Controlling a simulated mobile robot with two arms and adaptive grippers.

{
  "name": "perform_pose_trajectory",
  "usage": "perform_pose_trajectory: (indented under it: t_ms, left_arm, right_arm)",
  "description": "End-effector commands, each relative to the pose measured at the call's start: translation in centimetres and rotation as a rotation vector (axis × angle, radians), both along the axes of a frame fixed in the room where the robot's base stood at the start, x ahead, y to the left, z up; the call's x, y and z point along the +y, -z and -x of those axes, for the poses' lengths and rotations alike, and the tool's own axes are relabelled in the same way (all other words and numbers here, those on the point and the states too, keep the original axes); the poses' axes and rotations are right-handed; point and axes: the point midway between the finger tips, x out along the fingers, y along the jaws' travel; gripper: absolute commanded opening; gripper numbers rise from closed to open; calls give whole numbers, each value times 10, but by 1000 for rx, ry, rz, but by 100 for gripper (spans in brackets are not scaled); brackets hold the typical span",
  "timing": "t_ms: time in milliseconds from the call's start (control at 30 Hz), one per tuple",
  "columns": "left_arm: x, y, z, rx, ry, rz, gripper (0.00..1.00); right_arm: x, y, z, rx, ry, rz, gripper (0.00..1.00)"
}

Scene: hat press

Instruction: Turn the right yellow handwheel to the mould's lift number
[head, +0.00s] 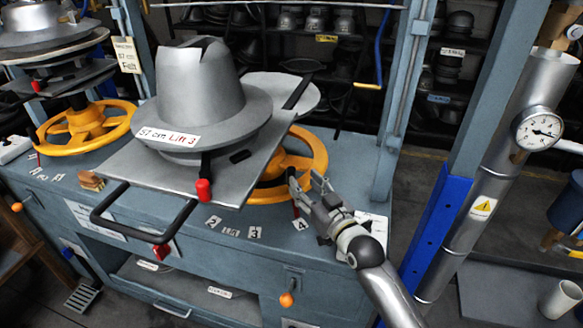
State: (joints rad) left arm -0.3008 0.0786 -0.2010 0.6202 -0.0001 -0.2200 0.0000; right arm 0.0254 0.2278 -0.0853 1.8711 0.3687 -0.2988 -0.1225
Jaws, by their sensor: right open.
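The right yellow handwheel (316,150) lies flat on the blue press bench, partly hidden under the tray (150,175). The grey metal hat mould (200,88) sits upright on that tray, with a label (168,137) reading "57 cm Lift 3". Number cards lie on the bench near the wheel; I read 3 (254,232) and 4 (300,223), with 2 further left. A small red mark shows beside the 4, partly behind my gripper. My right gripper (306,184) is open at the wheel's front right rim; I cannot tell whether it touches. My left gripper is not in view.
A left yellow handwheel (88,128) stands under another mould. The tray's black handle (140,232) juts forward. A blue post and a metal pipe with a gauge (538,129) stand to the right. Shelves of moulds fill the back.

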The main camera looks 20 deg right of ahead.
Motion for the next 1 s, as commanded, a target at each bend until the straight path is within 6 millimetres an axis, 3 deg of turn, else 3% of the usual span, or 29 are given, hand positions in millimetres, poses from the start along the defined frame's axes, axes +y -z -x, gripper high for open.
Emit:
perform_pose_trajectory:
  t_ms: [200, 433, 933, 1000]
  left_arm:
    - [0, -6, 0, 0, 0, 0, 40]
    - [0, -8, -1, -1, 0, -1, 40]
    - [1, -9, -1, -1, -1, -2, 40]
    - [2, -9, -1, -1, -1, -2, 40]
  right_arm:
    - [7, -2, -38, -1, 0, -1, 43]
    - [13, 0, -66, 1, 0, 0, 43]
    - [15, 0, -77, 2, 0, 1, 43]
    - [15, 0, -77, 2, 0, 1, 34]
